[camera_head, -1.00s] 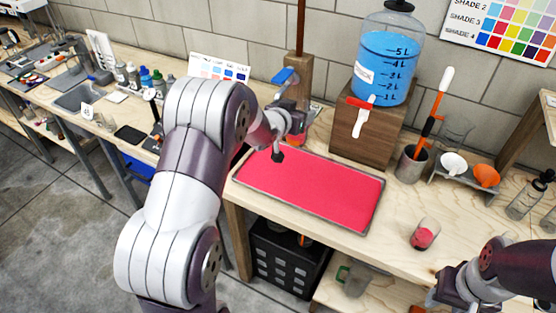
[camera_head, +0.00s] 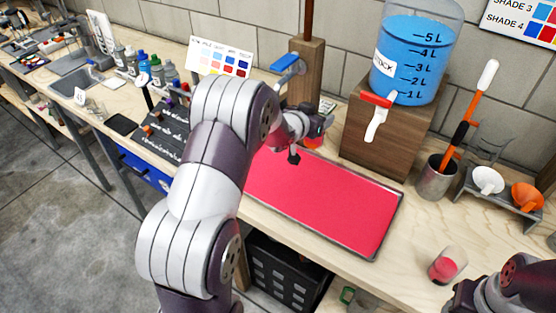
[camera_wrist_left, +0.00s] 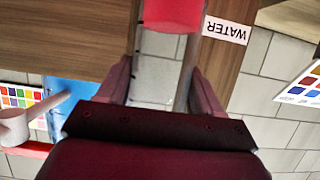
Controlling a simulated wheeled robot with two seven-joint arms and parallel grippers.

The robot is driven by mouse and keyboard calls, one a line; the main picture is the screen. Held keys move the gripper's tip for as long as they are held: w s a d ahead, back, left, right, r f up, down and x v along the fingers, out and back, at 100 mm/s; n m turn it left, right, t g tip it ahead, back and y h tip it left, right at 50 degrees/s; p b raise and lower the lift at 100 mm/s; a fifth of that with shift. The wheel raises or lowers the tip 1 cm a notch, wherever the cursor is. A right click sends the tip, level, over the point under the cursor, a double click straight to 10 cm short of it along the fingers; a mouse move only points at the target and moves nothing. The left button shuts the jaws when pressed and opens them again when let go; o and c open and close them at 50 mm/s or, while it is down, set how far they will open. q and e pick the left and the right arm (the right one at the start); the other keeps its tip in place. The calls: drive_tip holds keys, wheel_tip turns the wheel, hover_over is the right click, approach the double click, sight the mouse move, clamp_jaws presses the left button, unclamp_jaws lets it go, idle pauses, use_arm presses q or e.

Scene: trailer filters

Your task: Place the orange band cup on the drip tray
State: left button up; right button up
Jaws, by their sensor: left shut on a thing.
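My left gripper (camera_head: 312,133) is shut on a clear cup in front of the wooden post with the blue lever. In the left wrist view the cup (camera_wrist_left: 160,55) stands between the two fingers, with a red part (camera_wrist_left: 172,16) at the picture's top. In the head view only an orange-red bit of the cup (camera_head: 313,142) shows below the gripper. A shallow grey-rimmed tray (camera_head: 381,253) with a flat red surface lies on the bench below and to the right; I cannot tell whether it is the drip tray. My right gripper (camera_head: 462,297) is partly visible at the bottom right; its jaws are unclear.
The post (camera_head: 304,78) carries a blue lever (camera_head: 285,62); a WATER label (camera_wrist_left: 226,30) shows in the wrist view. A blue-filled tank (camera_head: 412,62) stands on a wooden block (camera_head: 378,148). Another clear cup with red contents (camera_head: 446,266) stands right of the tray.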

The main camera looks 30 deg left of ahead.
use_arm(q)
drive_tip(key=s+a+f+p, duration=0.1)
drive_tip(key=s+a+f, duration=0.4)
drive_tip(key=a+f, duration=0.4)
drive_tip(key=shift+a+f, duration=0.15)
drive_tip(key=shift+f, duration=0.4)
drive_tip(key=shift+f, duration=0.15)
drive_tip(key=o, duration=1.2)
drive_tip(key=shift+o, duration=0.2)
